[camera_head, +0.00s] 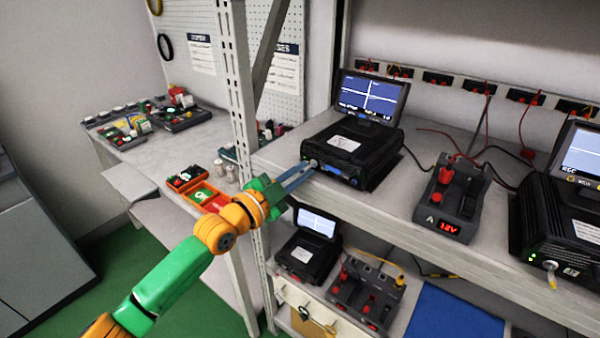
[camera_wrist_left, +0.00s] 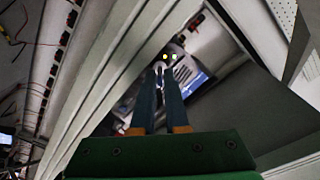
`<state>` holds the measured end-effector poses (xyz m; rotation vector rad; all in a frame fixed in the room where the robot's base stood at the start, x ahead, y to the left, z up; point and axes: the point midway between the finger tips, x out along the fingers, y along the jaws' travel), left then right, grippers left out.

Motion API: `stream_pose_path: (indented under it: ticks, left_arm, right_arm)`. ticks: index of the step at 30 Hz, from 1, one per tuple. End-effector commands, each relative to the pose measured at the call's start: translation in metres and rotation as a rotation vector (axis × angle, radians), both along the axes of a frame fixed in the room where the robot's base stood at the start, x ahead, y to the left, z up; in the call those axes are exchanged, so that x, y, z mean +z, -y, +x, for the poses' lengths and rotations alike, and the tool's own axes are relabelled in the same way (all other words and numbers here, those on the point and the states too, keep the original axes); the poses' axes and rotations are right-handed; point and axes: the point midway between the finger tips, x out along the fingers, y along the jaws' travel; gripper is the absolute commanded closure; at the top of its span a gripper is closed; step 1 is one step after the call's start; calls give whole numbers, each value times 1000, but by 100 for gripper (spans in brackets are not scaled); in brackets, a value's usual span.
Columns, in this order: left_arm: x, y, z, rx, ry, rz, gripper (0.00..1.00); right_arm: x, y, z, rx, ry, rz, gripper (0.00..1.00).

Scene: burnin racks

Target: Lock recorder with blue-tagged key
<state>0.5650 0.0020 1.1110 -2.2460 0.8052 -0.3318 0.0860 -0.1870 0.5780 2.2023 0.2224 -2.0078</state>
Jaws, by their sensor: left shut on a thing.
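A black recorder (camera_head: 350,155) with a lit screen (camera_head: 370,97) stands on the upper shelf. My left gripper (camera_head: 308,167) is at the left end of the recorder's front face. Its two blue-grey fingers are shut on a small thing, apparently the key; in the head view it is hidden. In the left wrist view, a small pale metallic piece (camera_wrist_left: 160,67) shows between the fingertips (camera_wrist_left: 160,80), beside the recorder front with two lit dots. I cannot make out the blue tag or tell whether the key is in the lock. My right gripper is not in view.
A power unit (camera_head: 452,200) reading 12V and another black recorder (camera_head: 548,225), with a yellow-tagged key (camera_head: 551,276), stand to the right. A shelf post (camera_head: 240,110) rises near my left arm. The lower shelf holds another recorder (camera_head: 310,252) and a red-terminal unit (camera_head: 366,293).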

Motion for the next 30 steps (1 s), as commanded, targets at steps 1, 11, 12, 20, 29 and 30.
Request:
stream_pose_path:
  ticks: [1, 11, 12, 20, 29, 30]
  left_arm:
    - [-1, 0, 0, 0, -6, -5, 100]
    - [-2, 0, 0, 0, -112, -133, 100]
    - [-2, 0, 0, -1, -134, -159, 100]
    - [-1, 0, 0, 0, -291, -350, 100]
    - [-1, 0, 0, 0, -474, -570, 100]
    - [-1, 0, 0, 0, -498, -599, 100]
  right_arm:
    - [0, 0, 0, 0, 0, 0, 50]
    - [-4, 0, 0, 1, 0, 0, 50]
    - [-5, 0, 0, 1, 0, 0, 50]
    - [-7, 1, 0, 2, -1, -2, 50]
    - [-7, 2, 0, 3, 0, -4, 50]
    - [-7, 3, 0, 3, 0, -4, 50]
